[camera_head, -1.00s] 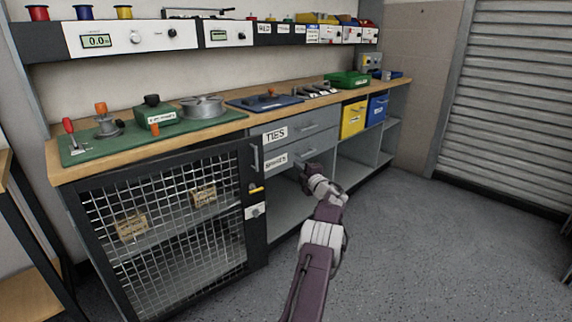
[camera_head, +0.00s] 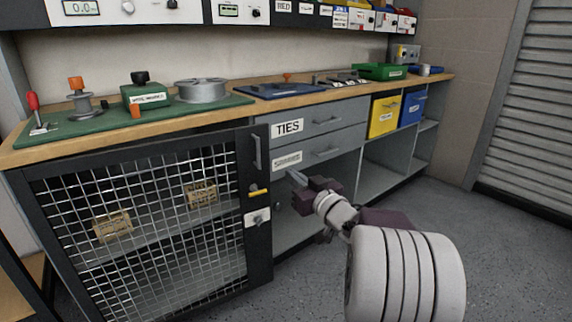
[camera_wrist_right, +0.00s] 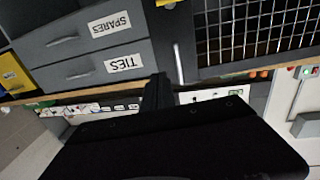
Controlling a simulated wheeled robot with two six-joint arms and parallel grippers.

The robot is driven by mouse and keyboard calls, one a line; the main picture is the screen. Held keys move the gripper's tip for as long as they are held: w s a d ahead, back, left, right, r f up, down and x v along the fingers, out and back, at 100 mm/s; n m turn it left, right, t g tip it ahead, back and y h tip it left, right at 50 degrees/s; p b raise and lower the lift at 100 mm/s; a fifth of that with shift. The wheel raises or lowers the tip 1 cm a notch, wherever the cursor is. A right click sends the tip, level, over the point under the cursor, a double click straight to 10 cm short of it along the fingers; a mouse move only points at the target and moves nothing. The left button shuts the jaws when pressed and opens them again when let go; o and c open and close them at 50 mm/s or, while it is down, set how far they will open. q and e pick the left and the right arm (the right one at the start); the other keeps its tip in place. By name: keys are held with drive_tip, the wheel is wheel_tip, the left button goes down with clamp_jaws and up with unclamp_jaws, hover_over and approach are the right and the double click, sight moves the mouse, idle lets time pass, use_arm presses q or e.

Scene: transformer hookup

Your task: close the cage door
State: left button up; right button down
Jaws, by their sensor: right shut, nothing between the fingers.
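The cage door (camera_head: 258,230) is a black frame with wire mesh at the left of the head view. A dark gap shows along its top right, under the counter, so it looks slightly ajar. It has a grey bar handle (camera_head: 256,152), a yellow latch (camera_head: 258,192) and a white lock plate (camera_head: 257,218). My right gripper (camera_head: 292,176) is shut and empty, to the right of the door's free edge, in front of the drawers. In the wrist view, which is upside down, the dark gripper (camera_wrist_right: 158,90) shows near the door handle (camera_wrist_right: 178,64). My left gripper is out of view.
The TIES drawer (camera_head: 325,120) and the lower drawer (camera_head: 325,148) are shut. Open shelves, a yellow bin (camera_head: 383,117) and a blue bin (camera_head: 413,107) lie to the right. The wooden counter (camera_head: 205,119) carries tools above. Clear floor (camera_head: 485,240) lies at the right.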

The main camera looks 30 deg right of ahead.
drive_tip(key=p, duration=0.5)
approach(267, 153)
drive_tip(key=w+b, duration=0.3)
drive_tip(key=w, duration=0.3)
drive_tip(key=shift+d+f+b, duration=0.1)
drive_tip(key=shift+f+b, duration=0.1)
drive_tip(key=shift+b, duration=0.15)
drive_tip(key=shift+w+r, duration=0.1)
drive_tip(key=shift+w, duration=0.35)
